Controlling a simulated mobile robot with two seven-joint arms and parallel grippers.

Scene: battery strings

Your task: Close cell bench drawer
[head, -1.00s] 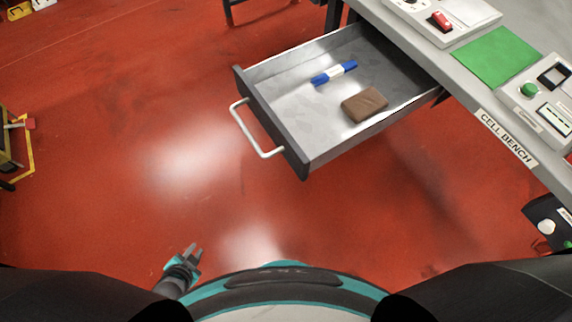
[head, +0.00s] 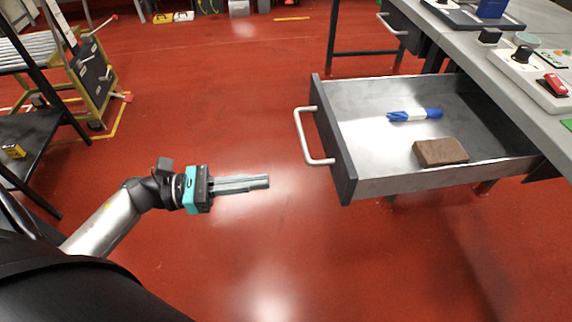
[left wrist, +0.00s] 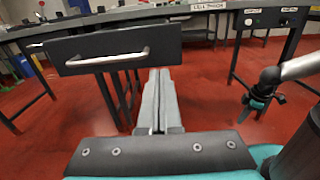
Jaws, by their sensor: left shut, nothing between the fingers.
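The cell bench drawer (head: 352,168) stands pulled out from under the bench, with a white bar handle (head: 307,135) on its dark front. A blue and white marker (head: 414,115) and a brown block (head: 440,152) lie inside. My left gripper (head: 268,182) is shut and empty, left of the handle and apart from it, pointing right. In the left wrist view the drawer's dark front (left wrist: 170,40) and its handle (left wrist: 108,60) show beyond the shut fingers. My right gripper (left wrist: 250,108) shows small at the right there; its jaw state is unclear.
The grey bench top (head: 490,60) at right carries several devices. A yellow-framed cart (head: 95,80) and a black table (head: 35,150) stand at left. Bench legs stand behind the drawer. The red floor between my left gripper and the drawer is clear.

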